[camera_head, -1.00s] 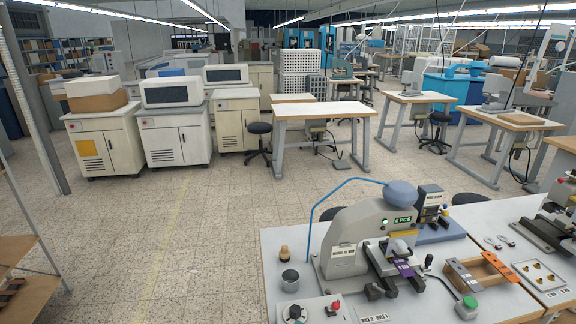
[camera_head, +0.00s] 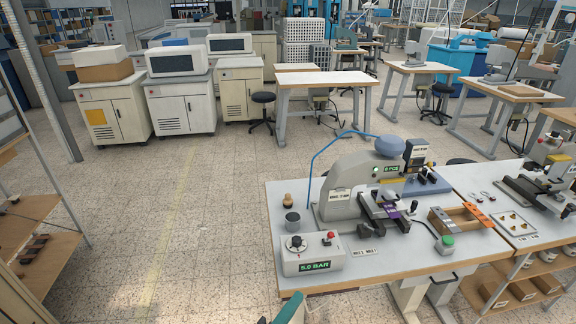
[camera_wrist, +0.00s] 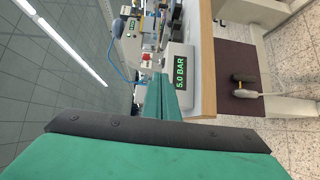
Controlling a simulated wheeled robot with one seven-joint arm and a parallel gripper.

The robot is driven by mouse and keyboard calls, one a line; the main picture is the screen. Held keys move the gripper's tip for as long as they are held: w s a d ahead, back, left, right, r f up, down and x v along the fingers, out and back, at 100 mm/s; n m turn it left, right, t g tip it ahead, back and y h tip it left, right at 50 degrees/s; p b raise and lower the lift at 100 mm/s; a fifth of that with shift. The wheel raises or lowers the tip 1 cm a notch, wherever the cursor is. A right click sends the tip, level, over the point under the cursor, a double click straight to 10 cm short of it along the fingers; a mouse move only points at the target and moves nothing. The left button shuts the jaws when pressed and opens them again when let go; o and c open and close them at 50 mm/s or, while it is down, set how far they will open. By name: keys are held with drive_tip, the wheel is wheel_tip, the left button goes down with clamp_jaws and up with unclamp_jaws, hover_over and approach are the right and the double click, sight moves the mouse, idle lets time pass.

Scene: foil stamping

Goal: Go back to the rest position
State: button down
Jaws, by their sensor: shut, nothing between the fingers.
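My gripper (camera_wrist: 165,82) shows in the wrist view as teal fingers pressed together, with nothing between them. It points toward the workbench, near the box marked 5.0 BAR (camera_wrist: 180,72). In the head view a teal part of my arm (camera_head: 290,308) shows at the bottom edge, in front of the bench (camera_head: 400,262). The fingertips cannot be made out there. The stamping press (camera_head: 350,185) stands on the bench with a purple piece (camera_head: 391,211) under its head. The 5.0 BAR box (camera_head: 313,254) sits at the bench's front left corner.
A metal cup (camera_head: 292,222), an orange-ended wooden holder (camera_head: 460,217) and a green button (camera_head: 446,241) are on the bench. A shelf rack (camera_head: 40,225) stands at the left. The tiled floor (camera_head: 190,230) between rack and bench is clear.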

drive_tip(key=s+a+f+m+y, duration=0.25)
drive_tip(key=s+f+y, duration=0.55)
drive_tip(key=s+f, duration=0.7)
drive_tip(key=s+r+m, duration=0.4)
drive_tip(key=s, duration=0.5)
drive_tip(key=s+d+r+m+y, duration=0.1)
drive_tip(key=s+r+m, duration=0.3)
drive_tip(key=s, duration=0.5)
drive_tip(key=shift+r+m+t+y, duration=0.3)
drive_tip(key=shift+m, duration=0.05)
